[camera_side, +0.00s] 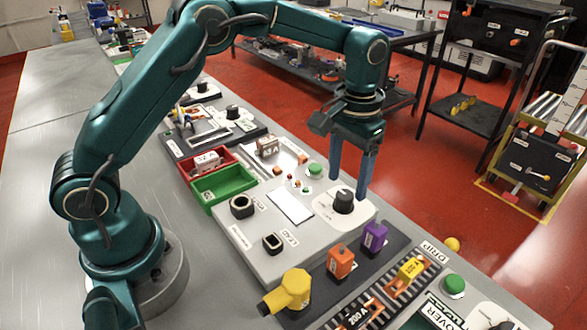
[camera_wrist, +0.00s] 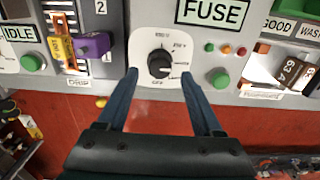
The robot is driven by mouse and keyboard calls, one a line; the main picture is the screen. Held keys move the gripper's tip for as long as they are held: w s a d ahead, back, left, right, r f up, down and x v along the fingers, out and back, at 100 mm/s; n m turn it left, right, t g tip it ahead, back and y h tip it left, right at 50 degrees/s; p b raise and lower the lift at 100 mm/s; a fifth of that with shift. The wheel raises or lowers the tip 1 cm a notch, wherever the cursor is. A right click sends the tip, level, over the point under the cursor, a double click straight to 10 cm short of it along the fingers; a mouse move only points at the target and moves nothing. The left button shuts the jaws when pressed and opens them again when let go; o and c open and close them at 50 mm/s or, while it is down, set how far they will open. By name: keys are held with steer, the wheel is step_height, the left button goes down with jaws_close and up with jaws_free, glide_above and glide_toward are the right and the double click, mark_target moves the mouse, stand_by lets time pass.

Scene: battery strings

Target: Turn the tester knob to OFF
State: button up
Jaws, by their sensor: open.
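The tester knob (camera_side: 343,202) is black and round and stands on a white dial plate (camera_side: 325,207) near the edge of the grey panel. In the wrist view the knob (camera_wrist: 159,62) sits at the middle of the plate (camera_wrist: 141,42), with OFF printed at the plate's lower edge. A light mark shows at the knob's lower right; its exact setting is too small to read. My gripper (camera_side: 349,188) points down above and just behind the knob, its blue fingers apart. In the wrist view my gripper's fingertips (camera_wrist: 159,75) lie either side of the knob, with nothing held.
A green button (camera_side: 316,170) and small coloured lamps are near the dial. Orange (camera_side: 341,262) and purple (camera_side: 374,237) blocks and a yellow piece (camera_side: 288,291) stand in front. Red (camera_side: 208,161) and green (camera_side: 224,185) trays lie at the left. A flat white label (camera_side: 290,206) lies beside the dial.

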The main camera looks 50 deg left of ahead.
mark_target(345, 194)
steer(key=shift+f, duration=1.65)
jaws_close()
steer(key=m, duration=0.5)
steer(key=shift+m, duration=0.4)
steer(key=m, duration=0.3)
steer(key=shift+m, duration=1.3)
